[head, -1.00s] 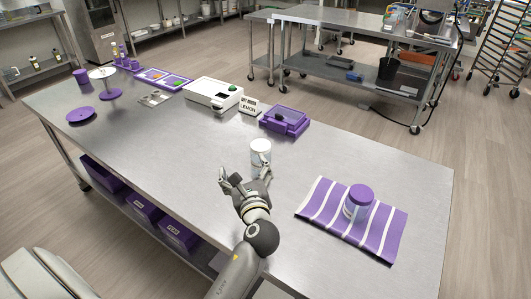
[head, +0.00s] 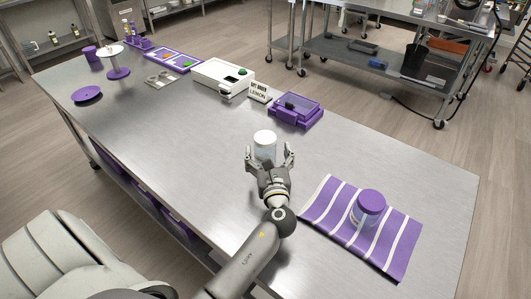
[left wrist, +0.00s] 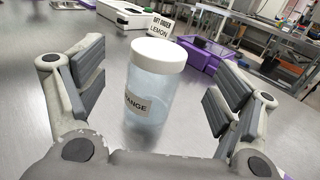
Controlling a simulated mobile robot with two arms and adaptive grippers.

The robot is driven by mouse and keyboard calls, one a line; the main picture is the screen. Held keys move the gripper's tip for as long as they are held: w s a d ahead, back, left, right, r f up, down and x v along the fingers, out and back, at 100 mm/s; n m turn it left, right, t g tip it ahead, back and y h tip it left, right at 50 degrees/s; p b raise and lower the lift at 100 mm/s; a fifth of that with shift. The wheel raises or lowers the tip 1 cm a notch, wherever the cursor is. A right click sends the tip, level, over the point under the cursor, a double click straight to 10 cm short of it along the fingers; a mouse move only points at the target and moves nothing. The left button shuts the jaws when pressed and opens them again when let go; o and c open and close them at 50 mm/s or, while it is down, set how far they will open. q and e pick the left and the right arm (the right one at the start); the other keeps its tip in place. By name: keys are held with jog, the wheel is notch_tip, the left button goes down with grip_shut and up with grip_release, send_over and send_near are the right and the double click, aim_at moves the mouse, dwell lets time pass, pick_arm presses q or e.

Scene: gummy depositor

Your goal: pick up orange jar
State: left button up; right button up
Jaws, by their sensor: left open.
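The orange jar (head: 265,145) stands upright on the steel table, a clear pale-blue jar with a white lid. In the left wrist view the jar (left wrist: 150,90) shows a label whose visible letters read "ANGE". My left gripper (head: 268,156) is open, with its fingers on either side of the jar. In the left wrist view there is a gap between the jar and each finger, wider on the right. My right gripper is not in view.
A purple box (head: 296,109), a sign reading "LEMON" (head: 259,93) and a white machine (head: 222,77) stand behind. The table's left middle (head: 170,125) is clear.

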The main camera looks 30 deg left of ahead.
aim_at(267, 145)
pick_arm(q)
jog(key=shift+x, duration=1.15)
jog(key=x, duration=0.3)
jog(key=shift+a, duration=0.1)
jog(key=shift+w+a+f, duration=0.1)
jog(key=shift+w, duration=0.05)
jog(key=c, duration=1.4)
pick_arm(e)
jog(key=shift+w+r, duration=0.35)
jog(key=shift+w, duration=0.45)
